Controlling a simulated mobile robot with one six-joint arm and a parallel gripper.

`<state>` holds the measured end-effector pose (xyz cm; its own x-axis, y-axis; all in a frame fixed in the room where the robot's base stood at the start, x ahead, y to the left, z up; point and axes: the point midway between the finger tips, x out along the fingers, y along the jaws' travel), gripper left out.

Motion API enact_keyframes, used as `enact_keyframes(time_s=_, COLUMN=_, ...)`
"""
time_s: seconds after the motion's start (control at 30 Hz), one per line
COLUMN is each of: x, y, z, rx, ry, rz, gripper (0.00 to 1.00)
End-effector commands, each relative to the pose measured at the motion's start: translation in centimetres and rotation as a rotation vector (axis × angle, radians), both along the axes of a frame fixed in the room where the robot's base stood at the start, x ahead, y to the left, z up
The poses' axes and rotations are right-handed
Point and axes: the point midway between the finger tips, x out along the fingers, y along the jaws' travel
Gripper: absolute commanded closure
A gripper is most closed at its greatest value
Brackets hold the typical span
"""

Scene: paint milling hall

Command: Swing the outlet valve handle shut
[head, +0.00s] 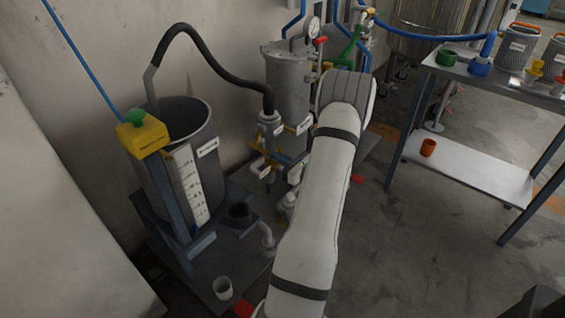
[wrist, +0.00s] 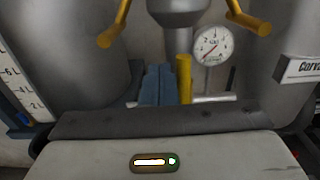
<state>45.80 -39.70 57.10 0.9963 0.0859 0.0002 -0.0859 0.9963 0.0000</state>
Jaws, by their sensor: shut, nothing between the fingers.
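In the wrist view my gripper (wrist: 158,84) shows as two blue-grey fingers pressed together, with nothing between them. A short upright yellow handle (wrist: 184,78) stands just right of the fingers; I cannot tell whether they touch. Two more yellow handles angle out higher up, one at the left (wrist: 115,25) and one at the right (wrist: 248,18). No label marks which is the outlet valve handle. In the head view, yellow-handled valves (head: 259,165) cluster on the pipework below the grey cylinder; my arm hides part of them and my gripper.
A dial gauge (wrist: 213,45) sits close behind the fingers. A steel tank (head: 188,128) with a level scale stands left, a black hose (head: 214,66) arching from it to the pipework. A steel table (head: 497,78) stands right. Open floor lies right of my arm.

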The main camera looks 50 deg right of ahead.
Motion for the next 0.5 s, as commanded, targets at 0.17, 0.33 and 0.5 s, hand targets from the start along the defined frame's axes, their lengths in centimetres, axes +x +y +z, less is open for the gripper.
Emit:
enact_keyframes(time_s=0.17, x=0.0, y=0.0, z=0.0, rx=0.0, ry=0.0, rz=0.0, gripper=1.0)
enact_keyframes(time_s=0.33, x=0.0, y=-0.5, z=0.1, rx=-0.001, ry=0.0, rz=-0.001, gripper=1.0)
enact_keyframes(time_s=0.5, x=0.1, y=-1.4, z=0.3, rx=-0.001, ry=0.0, rz=-0.002, gripper=1.0)
